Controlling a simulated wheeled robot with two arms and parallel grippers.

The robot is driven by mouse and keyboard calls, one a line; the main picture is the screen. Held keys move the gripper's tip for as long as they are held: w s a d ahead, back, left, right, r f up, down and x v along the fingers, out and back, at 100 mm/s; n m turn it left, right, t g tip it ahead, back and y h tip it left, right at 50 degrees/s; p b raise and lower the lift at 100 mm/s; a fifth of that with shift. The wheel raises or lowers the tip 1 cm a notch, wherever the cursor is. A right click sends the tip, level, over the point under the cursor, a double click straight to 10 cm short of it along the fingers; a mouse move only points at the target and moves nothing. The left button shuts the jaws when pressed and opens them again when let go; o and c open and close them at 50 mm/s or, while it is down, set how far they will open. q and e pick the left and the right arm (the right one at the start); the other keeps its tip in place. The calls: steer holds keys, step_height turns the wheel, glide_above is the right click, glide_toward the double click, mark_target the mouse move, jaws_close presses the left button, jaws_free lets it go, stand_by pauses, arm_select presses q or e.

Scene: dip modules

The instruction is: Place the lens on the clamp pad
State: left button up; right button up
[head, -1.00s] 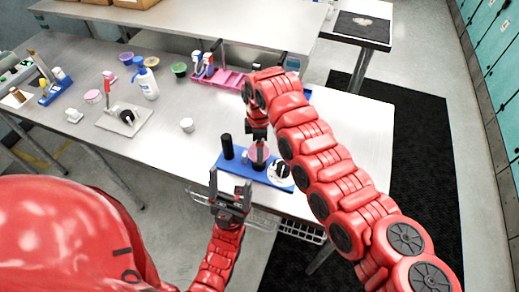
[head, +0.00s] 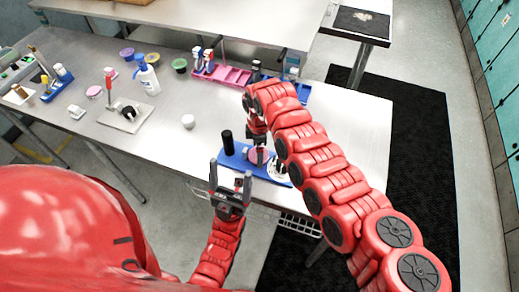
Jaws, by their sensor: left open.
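A blue base (head: 237,160) at the table's front edge carries a black cylinder (head: 228,143), a pink round piece (head: 260,154) and a white disc with dark parts. I cannot tell which piece is the lens. My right gripper (head: 260,157) points down over the pink piece; its fingers are small and partly merged with what is below, so I cannot tell whether it holds anything. My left gripper (head: 231,168) is open and empty, in front of the base. A red-handled clamp (head: 109,78) stands on a grey plate (head: 112,118) at the left; its pad is too small to make out.
A white cup (head: 188,121) stands between the plate and the blue base. A pump bottle (head: 147,79), several coloured bowls and a pink tray (head: 232,76) stand farther back. The middle of the table (head: 175,140) is mostly clear. A wire basket hangs under the front edge.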

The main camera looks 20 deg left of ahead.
steer(key=shift+w+r+b, duration=0.1)
steer(key=shift+r+b, duration=0.2)
steer(key=shift+b, duration=0.1)
step_height(320, 180, up, 12)
steer(key=b, duration=0.5)
steer(key=shift+f, duration=0.2)
steer(key=shift+f, duration=0.1)
